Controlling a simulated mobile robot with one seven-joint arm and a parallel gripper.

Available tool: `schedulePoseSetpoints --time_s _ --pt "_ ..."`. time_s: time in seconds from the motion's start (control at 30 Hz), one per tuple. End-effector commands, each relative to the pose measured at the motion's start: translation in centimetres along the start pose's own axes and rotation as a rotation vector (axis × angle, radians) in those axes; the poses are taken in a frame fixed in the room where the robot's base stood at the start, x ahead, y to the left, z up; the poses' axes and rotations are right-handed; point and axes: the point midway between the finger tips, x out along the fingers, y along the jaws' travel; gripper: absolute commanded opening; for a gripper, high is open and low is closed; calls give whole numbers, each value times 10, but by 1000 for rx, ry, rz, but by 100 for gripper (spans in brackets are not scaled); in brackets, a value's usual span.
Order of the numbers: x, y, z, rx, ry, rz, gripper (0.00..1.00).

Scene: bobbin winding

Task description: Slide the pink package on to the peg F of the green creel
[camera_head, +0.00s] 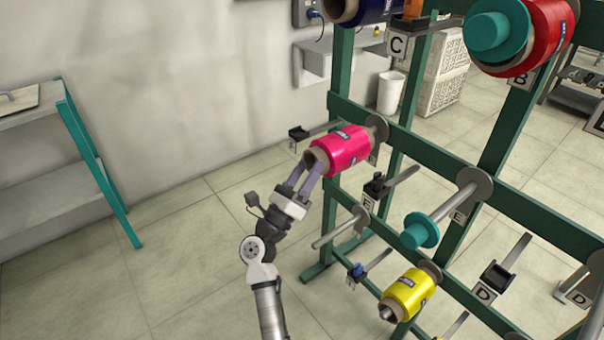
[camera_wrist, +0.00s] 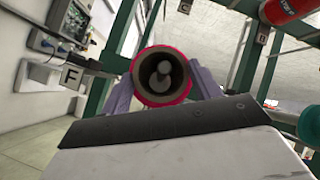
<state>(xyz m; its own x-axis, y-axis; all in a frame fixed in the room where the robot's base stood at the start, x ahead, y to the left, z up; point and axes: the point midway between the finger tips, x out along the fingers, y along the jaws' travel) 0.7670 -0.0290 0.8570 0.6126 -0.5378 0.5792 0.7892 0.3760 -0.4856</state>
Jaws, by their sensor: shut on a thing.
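The pink package (camera_head: 342,149) is a pink-wound cone with a brown core, at the upper left of the green creel (camera_head: 430,157). My gripper (camera_head: 309,173) is shut on its near end, one finger on each side. In the wrist view, the package's core (camera_wrist: 144,72) faces me between the fingers of my gripper (camera_wrist: 160,85). A grey rounded peg end (camera_wrist: 162,71) shows inside the bore, so the package is around the peg. The grey disc (camera_head: 379,126) at the peg's root is close behind the package; whether they touch, I cannot tell. An F label (camera_wrist: 72,78) stands at the left.
Below and right are an empty peg E (camera_head: 447,207) with a teal cap, and a yellow package (camera_head: 409,293). A red package (camera_head: 549,36) hangs at upper right. A small black arm (camera_head: 300,133) juts out left of the pink package.

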Motion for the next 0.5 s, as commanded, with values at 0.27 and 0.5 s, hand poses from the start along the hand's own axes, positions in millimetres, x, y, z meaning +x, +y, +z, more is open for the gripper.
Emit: schedulePoseSetpoints --time_s 0.27,0.5 --pt "3 0 -1 0 -1 -2 8" --pt "21 4 -16 0 0 -3 8"
